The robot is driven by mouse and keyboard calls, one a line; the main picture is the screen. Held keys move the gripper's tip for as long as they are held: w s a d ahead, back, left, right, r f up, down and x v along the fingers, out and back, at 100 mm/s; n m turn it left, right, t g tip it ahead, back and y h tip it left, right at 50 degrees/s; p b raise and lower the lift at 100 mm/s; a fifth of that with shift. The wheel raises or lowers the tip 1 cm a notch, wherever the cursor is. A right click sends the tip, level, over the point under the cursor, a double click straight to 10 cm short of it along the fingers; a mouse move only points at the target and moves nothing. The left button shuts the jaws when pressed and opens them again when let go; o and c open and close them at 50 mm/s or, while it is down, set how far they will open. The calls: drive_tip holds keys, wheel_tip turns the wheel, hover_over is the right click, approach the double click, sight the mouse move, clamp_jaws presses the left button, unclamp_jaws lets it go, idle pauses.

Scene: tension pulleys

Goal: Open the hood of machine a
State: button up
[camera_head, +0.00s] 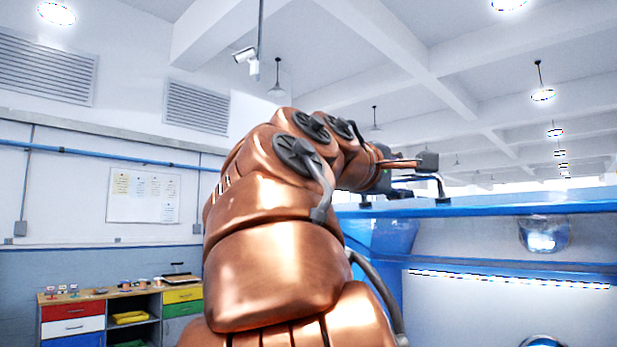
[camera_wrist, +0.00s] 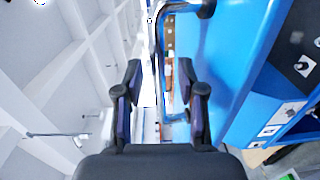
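The blue machine with its hood (camera_head: 500,207) fills the right side of the head view; the blue surface also shows in the wrist view (camera_wrist: 215,60). A metal bar handle (camera_head: 442,188) stands off the blue surface. In the wrist view the handle (camera_wrist: 157,50) runs lengthwise through the gap between my fingers. My gripper (camera_wrist: 162,95) is open, with one dark finger on each side of the bar and visible space between. In the head view my gripper (camera_head: 398,186) is small and partly hidden by my copper arm, at the handle. I cannot tell whether the hood is raised.
A workbench with coloured drawers (camera_head: 80,312) stands at the lower left against the wall, with a notice board (camera_head: 143,196) above. A light strip (camera_head: 510,279) shows below the blue edge. Open air lies above the machine.

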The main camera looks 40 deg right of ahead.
drive_tip(key=shift+d, duration=0.95)
clamp_jaws()
